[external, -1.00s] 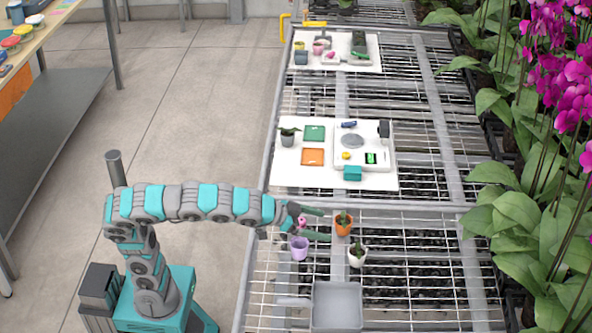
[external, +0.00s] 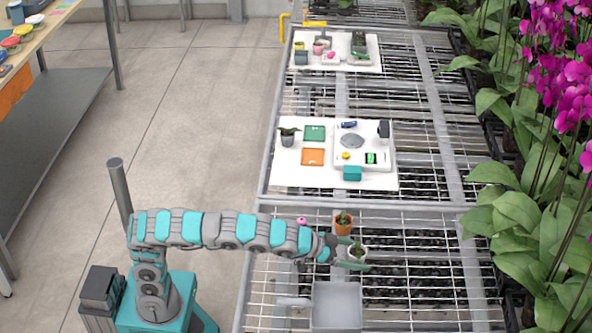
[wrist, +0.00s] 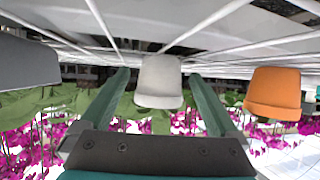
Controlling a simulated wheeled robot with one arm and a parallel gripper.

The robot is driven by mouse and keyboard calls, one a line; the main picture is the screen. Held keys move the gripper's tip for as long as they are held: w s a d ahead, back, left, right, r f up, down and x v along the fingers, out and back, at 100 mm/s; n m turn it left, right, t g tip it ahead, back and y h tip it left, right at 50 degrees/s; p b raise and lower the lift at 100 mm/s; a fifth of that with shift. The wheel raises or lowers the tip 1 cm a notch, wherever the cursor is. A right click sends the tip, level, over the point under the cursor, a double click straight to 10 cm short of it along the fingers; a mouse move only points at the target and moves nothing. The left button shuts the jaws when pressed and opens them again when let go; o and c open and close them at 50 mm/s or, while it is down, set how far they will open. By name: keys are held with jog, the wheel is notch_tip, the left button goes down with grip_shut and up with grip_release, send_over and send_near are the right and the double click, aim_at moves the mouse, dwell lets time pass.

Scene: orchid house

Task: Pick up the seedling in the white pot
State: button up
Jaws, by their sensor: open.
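The white pot (external: 357,256) with its small green seedling stands upright on the wire bench. My gripper (external: 355,252) is open, with one finger on each side of the white pot in the external view. In the wrist view, which looks upside down, the white pot (wrist: 160,82) sits between the two spread fingers, with gaps showing on both sides. The seedling is not clearly visible there.
An orange pot (external: 343,226) with a seedling stands close behind the white one; it also shows at right in the wrist view (wrist: 273,92). A grey tray (external: 337,306) lies in front. A pink bloom (external: 301,221) shows behind my arm, its purple pot hidden.

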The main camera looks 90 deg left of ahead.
jog(key=shift+c, duration=0.3)
jog(key=c, duration=1.4)
jog(key=shift+r, duration=0.15)
